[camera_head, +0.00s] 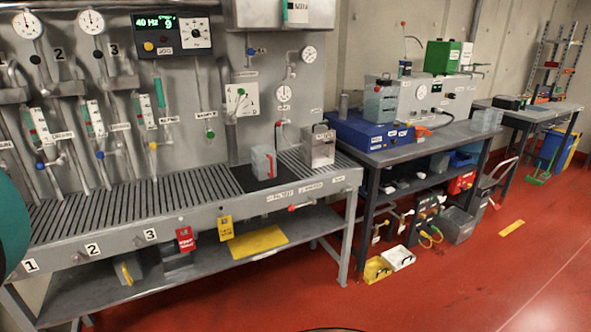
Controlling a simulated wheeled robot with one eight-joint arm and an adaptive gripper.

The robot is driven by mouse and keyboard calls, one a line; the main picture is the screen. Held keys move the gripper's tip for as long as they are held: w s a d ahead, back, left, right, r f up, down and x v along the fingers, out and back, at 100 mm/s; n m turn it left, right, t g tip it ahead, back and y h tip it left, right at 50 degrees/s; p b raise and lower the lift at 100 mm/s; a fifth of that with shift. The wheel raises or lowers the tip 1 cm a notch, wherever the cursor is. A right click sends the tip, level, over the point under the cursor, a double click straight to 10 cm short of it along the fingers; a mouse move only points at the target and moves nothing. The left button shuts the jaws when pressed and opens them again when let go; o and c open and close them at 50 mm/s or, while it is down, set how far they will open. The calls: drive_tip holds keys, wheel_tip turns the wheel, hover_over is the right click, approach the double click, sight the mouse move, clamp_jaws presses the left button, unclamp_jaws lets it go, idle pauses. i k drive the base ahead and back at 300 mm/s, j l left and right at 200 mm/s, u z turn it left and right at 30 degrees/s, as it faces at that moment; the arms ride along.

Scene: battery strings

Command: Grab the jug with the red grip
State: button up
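A small light grey jug (261,163) with a red grip on its right side stands upright on a dark mat (240,180). The mat lies near the right end of the slatted grey bench. My gripper is not in view. Nothing is seen touching the jug.
A larger metal container (318,148) stands just right of the jug. Gauges and pipes line the panel behind the slatted bench (120,213). Red (185,238) and yellow (226,228) tags hang at its front edge. A second bench (420,145) stands right. Red floor (450,285) is open in front.

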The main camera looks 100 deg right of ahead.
sight(263, 158)
drive_tip(key=z, duration=3.45)
